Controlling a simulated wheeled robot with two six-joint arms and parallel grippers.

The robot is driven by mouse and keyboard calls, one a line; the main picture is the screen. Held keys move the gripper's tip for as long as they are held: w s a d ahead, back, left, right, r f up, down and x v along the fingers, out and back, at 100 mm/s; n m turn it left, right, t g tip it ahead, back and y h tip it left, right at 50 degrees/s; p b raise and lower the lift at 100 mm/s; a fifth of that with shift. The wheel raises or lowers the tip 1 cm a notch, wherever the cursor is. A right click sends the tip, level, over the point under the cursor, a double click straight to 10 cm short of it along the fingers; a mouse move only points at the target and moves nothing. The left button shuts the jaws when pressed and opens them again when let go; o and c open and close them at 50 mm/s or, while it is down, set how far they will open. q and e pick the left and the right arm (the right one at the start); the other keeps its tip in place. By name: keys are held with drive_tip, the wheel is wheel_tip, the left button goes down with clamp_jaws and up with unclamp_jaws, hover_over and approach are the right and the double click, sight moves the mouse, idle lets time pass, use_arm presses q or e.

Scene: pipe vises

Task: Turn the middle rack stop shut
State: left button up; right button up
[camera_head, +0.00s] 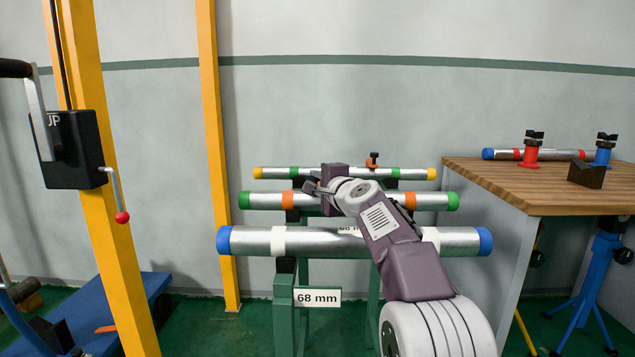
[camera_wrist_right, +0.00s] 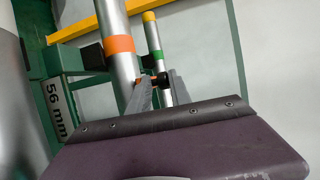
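The middle pipe (camera_head: 250,201) has green end caps and orange bands and lies on the rack between the front and back pipes. In the right wrist view, a small orange stop with a black knob (camera_wrist_right: 162,79) sits by the middle pipe (camera_wrist_right: 115,20). My right gripper (camera_head: 312,187) is at the middle pipe, left of its centre. In the wrist view its two fingers (camera_wrist_right: 159,90) are apart, one on each side of the stop. I cannot tell if they touch it. In the head view my gripper hides this stop. My left gripper is not in view.
The front pipe (camera_head: 330,241) has blue caps above a "68 mm" sign (camera_head: 317,297). The back pipe (camera_head: 270,173) has yellow caps, and another orange stop (camera_head: 372,161) stands there. A wooden-topped bench (camera_head: 510,185) is at right. A yellow post (camera_head: 105,240) with a crank is at left.

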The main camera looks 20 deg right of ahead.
drive_tip(key=s+b, duration=0.1)
drive_tip(key=s, duration=0.8)
drive_tip(key=shift+a+r, duration=0.25)
drive_tip(key=shift+r, duration=0.2)
